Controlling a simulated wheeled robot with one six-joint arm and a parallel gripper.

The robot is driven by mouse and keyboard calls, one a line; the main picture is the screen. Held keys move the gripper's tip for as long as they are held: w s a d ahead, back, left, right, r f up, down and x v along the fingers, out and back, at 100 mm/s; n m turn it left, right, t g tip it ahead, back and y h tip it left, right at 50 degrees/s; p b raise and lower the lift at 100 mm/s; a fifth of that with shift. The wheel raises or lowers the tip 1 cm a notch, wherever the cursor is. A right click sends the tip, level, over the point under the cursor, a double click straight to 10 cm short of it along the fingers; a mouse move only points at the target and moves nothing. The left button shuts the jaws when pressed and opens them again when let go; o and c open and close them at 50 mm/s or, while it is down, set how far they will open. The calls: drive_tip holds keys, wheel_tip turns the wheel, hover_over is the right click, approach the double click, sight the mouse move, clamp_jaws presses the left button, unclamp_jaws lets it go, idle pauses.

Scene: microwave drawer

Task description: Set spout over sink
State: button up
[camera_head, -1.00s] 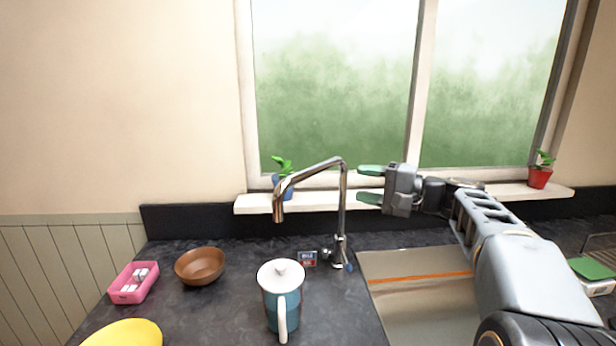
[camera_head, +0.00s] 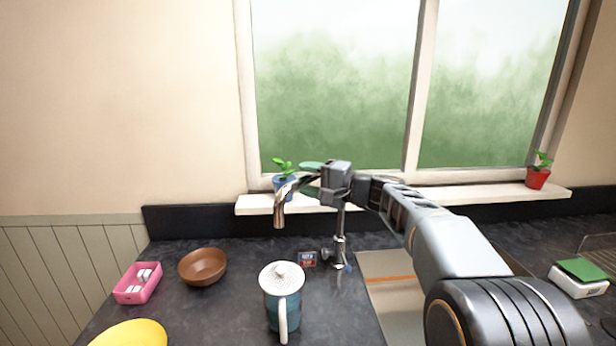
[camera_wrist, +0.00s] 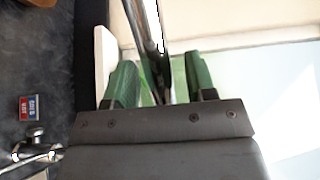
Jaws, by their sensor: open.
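The chrome faucet stands at the left edge of the sink (camera_head: 396,308). Its spout (camera_head: 279,214) reaches left, so its outlet hangs above the dark counter beside the sink. My gripper (camera_head: 306,179) is open at the upper part of the spout and hides the top bend. In the wrist view, the spout (camera_wrist: 144,22) runs between the two green fingers of my gripper (camera_wrist: 158,70), with a gap on either side. Whether a finger touches the spout farther in is unclear. The faucet base and its handle (camera_head: 327,255) are visible below my gripper.
A teal mug with a white lid (camera_head: 283,303) stands in front of the faucet. A brown bowl (camera_head: 203,266), pink box (camera_head: 138,284) and yellow plate (camera_head: 130,335) lie left. A blue-potted plant (camera_head: 283,180) sits on the sill behind the spout.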

drive_tip(key=shift+a, duration=0.15)
clamp_jaws()
idle(0.4)
